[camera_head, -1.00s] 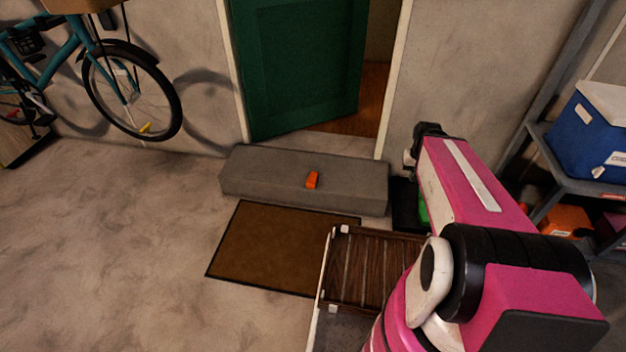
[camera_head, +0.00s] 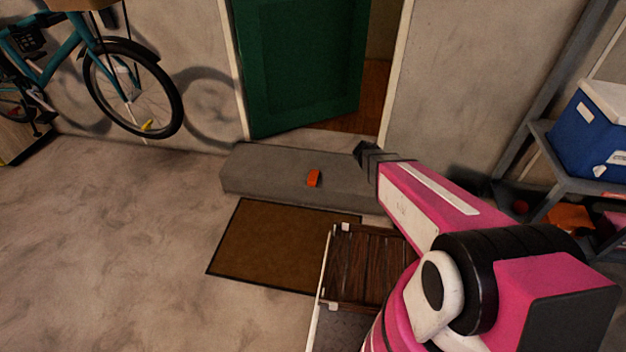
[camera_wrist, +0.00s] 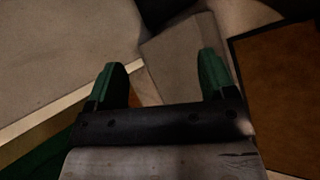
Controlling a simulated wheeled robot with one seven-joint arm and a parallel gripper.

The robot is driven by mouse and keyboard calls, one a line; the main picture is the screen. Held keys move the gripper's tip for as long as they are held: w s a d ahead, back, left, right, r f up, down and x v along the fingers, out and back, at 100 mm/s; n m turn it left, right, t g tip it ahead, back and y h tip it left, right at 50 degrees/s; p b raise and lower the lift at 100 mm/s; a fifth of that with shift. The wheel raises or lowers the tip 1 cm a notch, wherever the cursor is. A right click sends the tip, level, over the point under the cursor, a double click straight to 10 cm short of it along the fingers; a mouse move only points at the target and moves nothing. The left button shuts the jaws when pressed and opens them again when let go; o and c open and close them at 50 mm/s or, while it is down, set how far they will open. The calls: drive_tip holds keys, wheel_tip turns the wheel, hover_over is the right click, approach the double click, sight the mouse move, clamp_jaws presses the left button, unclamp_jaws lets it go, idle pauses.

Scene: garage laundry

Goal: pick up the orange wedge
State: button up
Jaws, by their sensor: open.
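The orange wedge (camera_head: 314,178) is a small bright orange block. It lies on top of the grey step (camera_head: 270,172) in front of the green door, seen in the head view. My arm's end is up and to the right of the wedge there, over the right part of the step, apart from the wedge; its fingers are not clear in that view. In the wrist view my gripper (camera_wrist: 162,78) shows two green-tipped fingers spread apart with nothing held. The step (camera_wrist: 185,50) shows beyond them. I cannot make out the wedge for certain there.
A brown doormat (camera_head: 280,245) lies before the step. The green door (camera_head: 300,65) stands partly open. A teal bicycle (camera_head: 125,85) hangs at the left. A metal shelf (camera_head: 575,175) with a blue cooler (camera_head: 590,130) stands at the right. The left floor is clear.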

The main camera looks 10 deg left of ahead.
drive_tip(key=w+a+f+n+t, duration=0.3)
drive_tip(key=w+a+f+n, duration=0.25)
drive_tip(key=a, duration=0.25)
drive_tip(key=n+t+y, duration=0.6)
drive_tip(key=n+y, duration=0.1)
drive_tip(key=n, duration=1.1)
approach(312, 178)
drive_tip(key=x, duration=0.4)
drive_tip(key=shift+a, duration=0.3)
drive_tip(key=shift+d+x, duration=0.2)
drive_tip(key=shift+x, duration=1.35)
drive_tip(key=shift+d+x, duration=0.15)
drive_tip(key=shift+x, duration=1.35)
drive_tip(key=shift+f, duration=0.1)
drive_tip(key=c, duration=1)
